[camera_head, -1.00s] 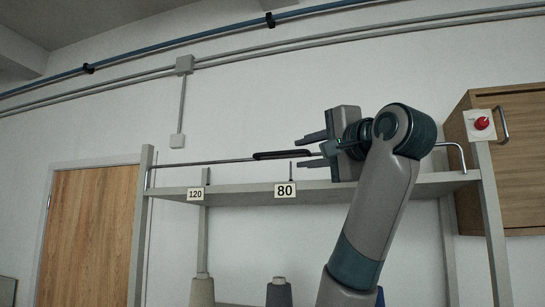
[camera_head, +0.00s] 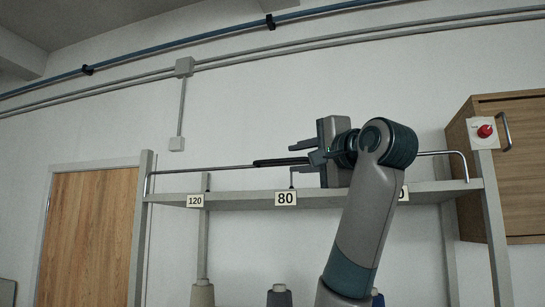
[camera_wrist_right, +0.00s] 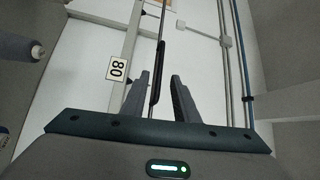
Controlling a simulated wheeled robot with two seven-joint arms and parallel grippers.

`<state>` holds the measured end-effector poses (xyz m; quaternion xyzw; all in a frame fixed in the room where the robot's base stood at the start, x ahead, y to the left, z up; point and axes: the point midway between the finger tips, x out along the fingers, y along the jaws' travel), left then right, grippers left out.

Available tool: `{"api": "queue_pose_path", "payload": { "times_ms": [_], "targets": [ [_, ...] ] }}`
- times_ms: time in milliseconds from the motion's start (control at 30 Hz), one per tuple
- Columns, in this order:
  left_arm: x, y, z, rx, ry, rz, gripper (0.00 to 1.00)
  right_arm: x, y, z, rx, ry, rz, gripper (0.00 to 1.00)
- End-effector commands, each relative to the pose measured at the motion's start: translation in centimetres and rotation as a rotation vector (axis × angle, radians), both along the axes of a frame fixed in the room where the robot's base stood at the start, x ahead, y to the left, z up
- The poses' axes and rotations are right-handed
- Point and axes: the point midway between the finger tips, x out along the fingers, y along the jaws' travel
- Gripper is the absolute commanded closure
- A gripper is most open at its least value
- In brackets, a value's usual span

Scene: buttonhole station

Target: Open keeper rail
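The keeper rail (camera_head: 212,169) is a thin dark rod running across above the front of the shelf, with bent ends at its uprights. A thicker black grip (camera_head: 268,163) sits on it near the middle, and shows in the right wrist view (camera_wrist_right: 158,72). My right gripper (camera_head: 292,158) is at the right end of this grip. In the right wrist view its fingers (camera_wrist_right: 159,77) stand apart, one on either side of the rail, with a visible gap at the right finger. Contact at the left finger is unclear. My left gripper is not in view.
The shelf edge (camera_head: 238,201) with number plates "120" (camera_head: 195,201) and "80" (camera_head: 286,199) runs just below the rail. Thread cones (camera_head: 202,294) stand lower down. A red button (camera_head: 485,131) and a wooden cabinet (camera_head: 520,190) are at the right.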

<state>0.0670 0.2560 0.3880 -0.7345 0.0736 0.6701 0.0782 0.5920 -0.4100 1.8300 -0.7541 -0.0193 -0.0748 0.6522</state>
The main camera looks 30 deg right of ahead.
Motion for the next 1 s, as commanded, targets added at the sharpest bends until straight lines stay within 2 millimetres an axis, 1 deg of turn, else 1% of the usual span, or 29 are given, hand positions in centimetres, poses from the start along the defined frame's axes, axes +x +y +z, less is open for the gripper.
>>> {"api": "queue_pose_path", "payload": {
  "times_ms": [33, 100, 400, 600, 800, 1000],
  "targets": [
    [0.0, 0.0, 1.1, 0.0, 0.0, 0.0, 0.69, 1.0, -0.1, 0.5, 0.0, 0.006, 0.0, 0.73],
    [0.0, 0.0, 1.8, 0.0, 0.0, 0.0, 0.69, 2.3, -0.2, 0.7, 0.0, 0.006, 0.0, 0.73],
    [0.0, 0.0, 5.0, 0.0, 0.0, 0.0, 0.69, 7.6, -0.6, 1.4, 0.001, 0.005, -0.001, 0.73],
    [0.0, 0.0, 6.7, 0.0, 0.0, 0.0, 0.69, 10.6, -0.8, 1.8, 0.0, 0.004, -0.001, 0.73],
    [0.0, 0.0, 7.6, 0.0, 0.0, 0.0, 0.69, 12.3, -0.9, 1.8, 0.0, 0.003, 0.0, 0.73],
    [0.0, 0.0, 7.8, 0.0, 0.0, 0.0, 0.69, 12.9, -0.9, 1.7, 0.0, 0.001, 0.0, 0.73]
  ]
}}
